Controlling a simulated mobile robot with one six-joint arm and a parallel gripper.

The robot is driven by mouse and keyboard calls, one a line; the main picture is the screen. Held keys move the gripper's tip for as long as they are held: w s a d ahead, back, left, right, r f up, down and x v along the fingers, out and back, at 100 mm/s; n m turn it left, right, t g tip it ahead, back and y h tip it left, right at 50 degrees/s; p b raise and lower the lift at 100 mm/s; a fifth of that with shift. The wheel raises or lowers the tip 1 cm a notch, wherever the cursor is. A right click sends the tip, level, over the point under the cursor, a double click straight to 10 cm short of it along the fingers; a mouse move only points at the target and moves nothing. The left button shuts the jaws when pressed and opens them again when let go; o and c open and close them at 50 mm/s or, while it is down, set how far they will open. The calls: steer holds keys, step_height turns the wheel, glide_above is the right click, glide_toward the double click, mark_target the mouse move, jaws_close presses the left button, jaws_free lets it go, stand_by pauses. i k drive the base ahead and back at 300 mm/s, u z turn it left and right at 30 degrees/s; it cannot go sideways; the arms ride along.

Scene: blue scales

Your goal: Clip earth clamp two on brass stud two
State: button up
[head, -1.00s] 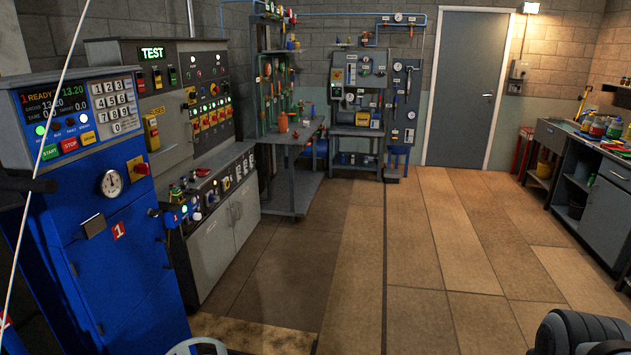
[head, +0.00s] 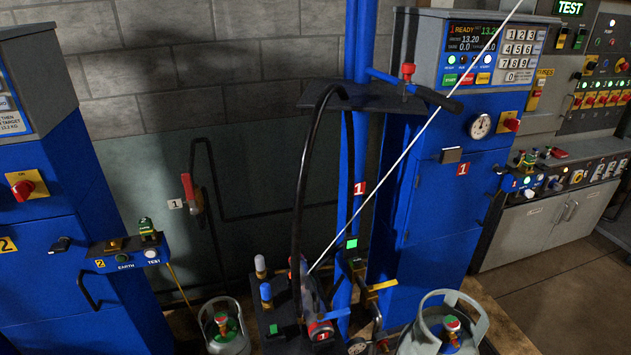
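At the left stands the blue station two with a yellow "2" plate. Its side panel (head: 128,256) carries the labels EARTH and TEST. A small brass-brown piece (head: 113,245) sits on top of this panel; it may be brass stud two, but it is too small to be sure. A green-topped part (head: 147,229) stands beside it. A thin yellow line (head: 177,282) slants down from the panel's right end. I cannot make out earth clamp two for certain. My gripper is not in view.
A blue post (head: 348,205) with a black hose (head: 300,190) stands in the middle, before blue station one (head: 440,215). Grey gas cylinders stand low at the left (head: 222,328) and right (head: 445,325). Open floor (head: 560,290) shows at the right.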

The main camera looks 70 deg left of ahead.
mark_target(147, 227)
steer(key=k, duration=0.1)
steer(key=u, duration=3.5)
steer(key=i, duration=1.65)
steer(key=u, duration=0.1)
